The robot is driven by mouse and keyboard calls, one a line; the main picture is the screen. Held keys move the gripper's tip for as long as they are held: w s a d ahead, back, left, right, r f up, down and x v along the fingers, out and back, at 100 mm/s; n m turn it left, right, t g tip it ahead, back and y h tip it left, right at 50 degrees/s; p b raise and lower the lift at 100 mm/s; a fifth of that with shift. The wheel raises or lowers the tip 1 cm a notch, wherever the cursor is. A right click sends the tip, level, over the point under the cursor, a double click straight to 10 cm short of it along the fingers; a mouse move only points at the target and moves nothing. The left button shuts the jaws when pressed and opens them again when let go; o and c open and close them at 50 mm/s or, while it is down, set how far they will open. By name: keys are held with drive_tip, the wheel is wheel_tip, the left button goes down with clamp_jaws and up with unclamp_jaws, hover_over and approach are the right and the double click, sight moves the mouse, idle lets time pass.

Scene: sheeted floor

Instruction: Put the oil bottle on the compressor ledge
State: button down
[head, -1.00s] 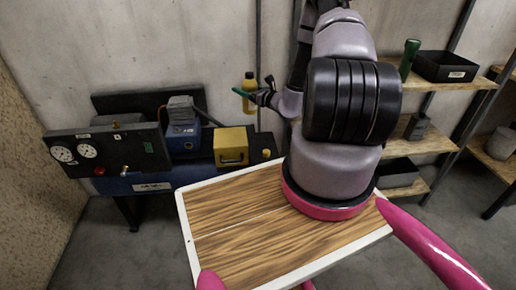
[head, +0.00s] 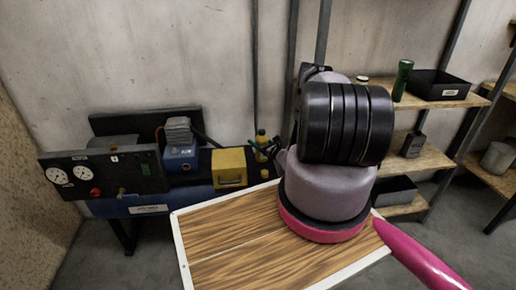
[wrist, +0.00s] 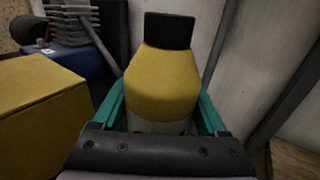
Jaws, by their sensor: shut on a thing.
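The oil bottle (head: 261,135), yellow with a black cap, is upright beside the right end of the compressor in the head view. It fills the middle of the wrist view (wrist: 163,80). My gripper (head: 263,149) has its green fingers shut on the bottle's sides; they also show in the wrist view (wrist: 163,112). The compressor (head: 150,207) has a blue tank, a motor and a gauge panel. Its dark ledge (head: 250,178) lies right of the yellow box. The bottle's base is hidden, so I cannot tell whether it touches the ledge.
The yellow box (head: 229,168) stands just left of the bottle. The concrete wall (head: 225,60) is close behind. Wooden shelves (head: 425,160) with a green flask (head: 402,80) and a black bin (head: 440,85) stand at the right. My wooden-topped base is in front.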

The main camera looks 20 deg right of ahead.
drive_tip(key=shift+f, duration=1.45)
drive_tip(key=shift+f, duration=0.1)
unclamp_jaws()
drive_tip(key=shift+s, duration=0.2)
drive_tip(key=v, duration=1.1)
drive_tip(key=shift+s, duration=0.35)
drive_tip(key=shift+d, duration=0.2)
